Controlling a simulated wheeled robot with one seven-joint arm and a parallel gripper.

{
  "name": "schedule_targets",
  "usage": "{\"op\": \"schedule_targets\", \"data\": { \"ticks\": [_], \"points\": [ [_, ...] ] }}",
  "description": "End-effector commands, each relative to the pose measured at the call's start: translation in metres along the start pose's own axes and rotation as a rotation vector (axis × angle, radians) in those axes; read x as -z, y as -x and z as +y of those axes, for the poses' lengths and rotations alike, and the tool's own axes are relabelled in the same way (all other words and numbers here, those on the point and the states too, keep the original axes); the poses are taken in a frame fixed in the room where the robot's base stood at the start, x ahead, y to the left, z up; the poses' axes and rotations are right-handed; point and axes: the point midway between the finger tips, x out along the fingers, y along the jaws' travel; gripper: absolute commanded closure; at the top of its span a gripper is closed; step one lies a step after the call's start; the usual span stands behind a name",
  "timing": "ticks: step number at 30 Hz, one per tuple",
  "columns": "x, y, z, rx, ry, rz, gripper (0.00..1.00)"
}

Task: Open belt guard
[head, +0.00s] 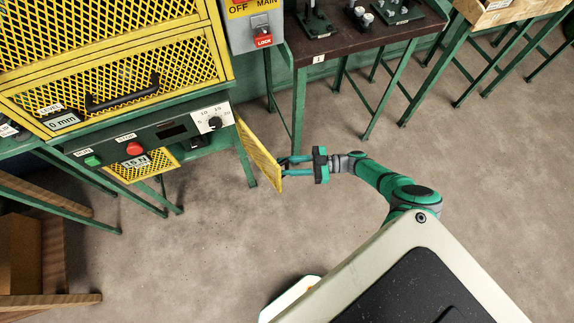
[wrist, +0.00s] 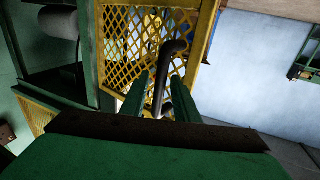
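The belt guard (head: 259,153) is a yellow mesh door. In the head view it stands swung out from the right end of the green press front. In the wrist view its mesh (wrist: 125,45) fills the upper middle, with a dark bar handle (wrist: 172,60) on it. My gripper (head: 284,166) is at the guard's right face. In the wrist view the fingers (wrist: 162,76) stand on either side of the handle, with narrow gaps showing beside it, so they look open around it. The handle is hidden in the head view.
The press has a larger yellow mesh guard (head: 120,72) with a black handle above a control panel (head: 150,140). A dark-topped table (head: 345,40) stands behind my gripper. A wooden box (head: 35,255) is at lower left. The floor (head: 190,240) in front is clear.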

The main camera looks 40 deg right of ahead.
Motion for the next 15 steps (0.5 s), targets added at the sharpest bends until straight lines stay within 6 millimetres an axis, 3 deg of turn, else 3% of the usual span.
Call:
{"op": "schedule_targets", "data": {
  "ticks": [8,15],
  "points": [
    [-0.001,0.013,0.001,-0.002,0.001,-0.003,0.72],
    [-0.001,0.057,0.001,-0.003,0.001,-0.004,0.72]
  ]
}}
